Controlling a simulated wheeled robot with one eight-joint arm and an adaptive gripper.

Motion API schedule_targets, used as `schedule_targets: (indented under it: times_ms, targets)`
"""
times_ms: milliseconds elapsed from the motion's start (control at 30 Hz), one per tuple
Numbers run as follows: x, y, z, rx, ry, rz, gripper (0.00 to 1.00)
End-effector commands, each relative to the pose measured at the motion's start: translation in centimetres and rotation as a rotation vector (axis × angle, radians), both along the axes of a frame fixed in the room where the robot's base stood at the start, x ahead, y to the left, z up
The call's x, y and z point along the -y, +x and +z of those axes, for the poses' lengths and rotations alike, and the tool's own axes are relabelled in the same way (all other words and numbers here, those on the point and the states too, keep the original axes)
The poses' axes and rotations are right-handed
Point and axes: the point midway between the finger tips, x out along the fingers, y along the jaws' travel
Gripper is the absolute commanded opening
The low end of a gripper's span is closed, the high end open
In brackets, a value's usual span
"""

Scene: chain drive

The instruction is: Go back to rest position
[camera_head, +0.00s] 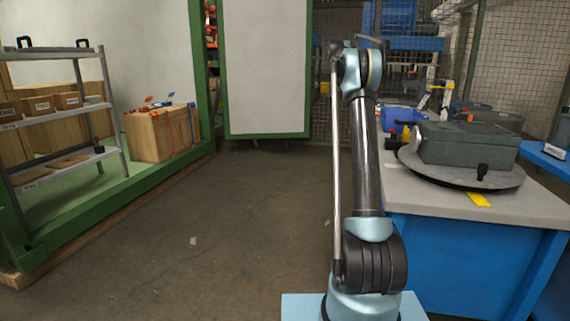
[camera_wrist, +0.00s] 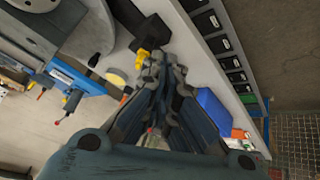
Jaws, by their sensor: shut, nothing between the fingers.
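My gripper (camera_wrist: 160,72) shows in the wrist view, its dark fingers together and nothing held between them. It hangs above the workbench, whose light top (camera_wrist: 190,62) lies behind the fingers. In the head view my arm stands upright left of the workbench (camera_head: 540,205), and my gripper cannot be made out there. A grey housing (camera_head: 465,143) sits on a dark round plate (camera_head: 425,176) on the bench.
A blue box (camera_wrist: 212,110) and a yellow part (camera_wrist: 152,32) show near the fingers in the wrist view. A shelf rack (camera_head: 70,110) and a wooden crate (camera_head: 158,135) stand at the left. The floor (camera_head: 215,235) between is clear.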

Motion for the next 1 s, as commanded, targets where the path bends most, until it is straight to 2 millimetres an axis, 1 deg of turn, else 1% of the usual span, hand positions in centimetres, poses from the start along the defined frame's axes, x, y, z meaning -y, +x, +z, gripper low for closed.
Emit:
schedule_targets:
  times_ms: [33,200,467,767,1000]
  targets:
    - [-0.5,-1.3,0.5,-0.01,0.01,0.021,0.0]
    - [-2.0,-5.4,1.5,-0.042,0.043,0.095,0.0]
    - [-4.2,-12.2,2.0,-0.09,0.094,0.21,0.0]
    - [-6.7,-20.9,1.2,-0.136,0.15,0.347,0.0]
    - [-8.7,-28.1,-0.7,-0.166,0.19,0.459,0.0]
